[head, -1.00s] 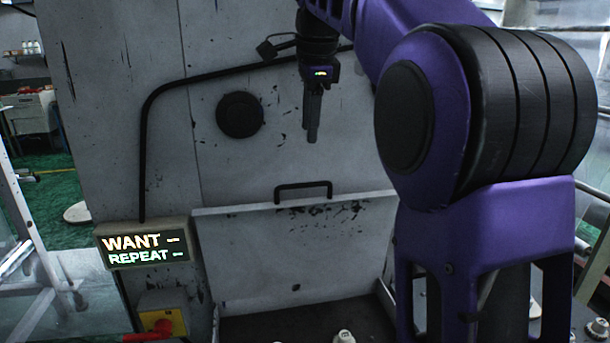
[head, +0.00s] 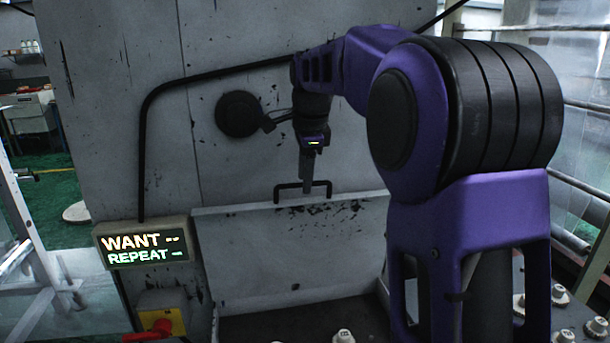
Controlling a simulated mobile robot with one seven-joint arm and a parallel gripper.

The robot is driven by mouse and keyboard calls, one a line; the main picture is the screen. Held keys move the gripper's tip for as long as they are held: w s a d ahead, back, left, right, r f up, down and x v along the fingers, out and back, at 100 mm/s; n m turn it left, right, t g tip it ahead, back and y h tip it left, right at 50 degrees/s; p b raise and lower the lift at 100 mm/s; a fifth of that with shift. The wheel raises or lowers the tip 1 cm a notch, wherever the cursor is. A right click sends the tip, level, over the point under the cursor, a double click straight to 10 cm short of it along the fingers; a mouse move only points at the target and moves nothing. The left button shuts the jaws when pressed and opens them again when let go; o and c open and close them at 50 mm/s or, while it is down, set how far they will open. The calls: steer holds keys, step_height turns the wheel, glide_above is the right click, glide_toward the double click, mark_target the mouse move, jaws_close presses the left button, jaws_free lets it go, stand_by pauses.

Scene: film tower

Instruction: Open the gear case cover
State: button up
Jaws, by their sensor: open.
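The gear case cover (head: 290,262) is a scuffed grey panel. It stands raised and leans back toward the tall grey cabinet, above a dark open case (head: 285,326). A black U-shaped handle (head: 279,194) is on the cover's top edge. My gripper (head: 307,187) points down at the handle, its fingertips level with it and overlapping its right part in the head view. It is open. Whether the fingers touch the handle or stand in front of or behind it, I cannot tell.
A lit sign (head: 146,243) reading "WANT" and "REPEAT" is left of the cover. A red switch on a yellow box (head: 162,322) sits below it. A round black disc (head: 237,114) is on the cabinet (head: 95,150). Several pale knobs (head: 560,294) stand at the lower right.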

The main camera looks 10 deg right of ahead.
jaws_close()
stand_by(1.3)
